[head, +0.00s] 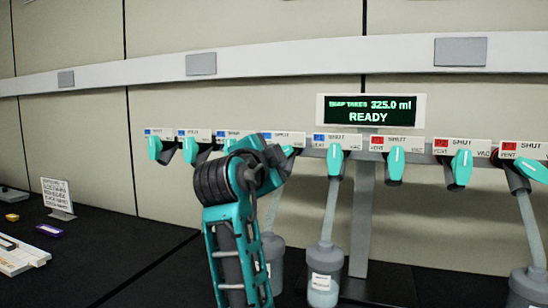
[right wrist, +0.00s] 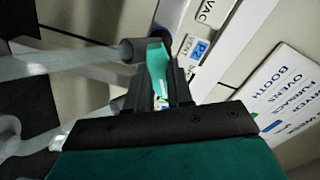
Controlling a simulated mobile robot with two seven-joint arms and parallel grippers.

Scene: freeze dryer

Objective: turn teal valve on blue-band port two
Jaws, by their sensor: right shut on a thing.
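A row of teal valve handles sits under labels on a manifold. Blue-marked labels are on the left and middle, red-marked ones on the right. My right gripper (head: 278,160) is up against the row near the fourth blue label (head: 276,137), hiding most of the valve there. In the right wrist view my right gripper (right wrist: 161,98) is shut on a teal valve handle (right wrist: 157,64), beside a blue mark (right wrist: 200,50) with the word VENT. The port number is too small to read surely. My left gripper is not in view.
A display (head: 370,110) reads READY above the manifold. A flask (head: 323,278) hangs from a tube right of my arm, and another flask (head: 527,290) is at the far right. A small sign (head: 57,197) stands on the dark bench at left.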

